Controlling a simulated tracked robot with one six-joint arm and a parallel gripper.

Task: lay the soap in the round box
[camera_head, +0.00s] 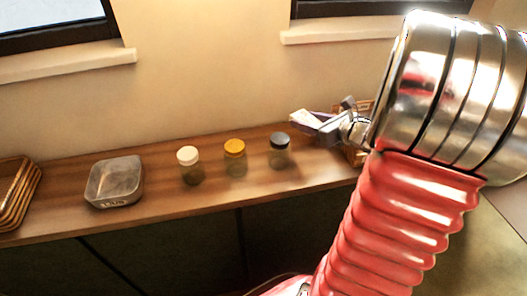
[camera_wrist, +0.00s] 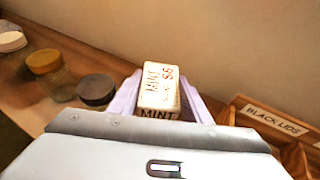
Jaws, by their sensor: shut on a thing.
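A cream block of soap printed "MINT" (camera_wrist: 158,86) sits between the two pale purple fingers of my gripper (camera_wrist: 160,98). My gripper is shut on it. In the head view my gripper (camera_head: 318,122) is above the right part of the shelf, with the soap showing as a small whitish piece (camera_head: 303,117).
Jars with a white lid (camera_head: 188,155), a yellow lid (camera_head: 235,148) and a dark lid (camera_head: 279,139) stand between tin and gripper. Stacked brown trays (camera_head: 18,195) are at the far left. A wooden box labelled "BLACK LIDS" (camera_wrist: 270,120) is at the right.

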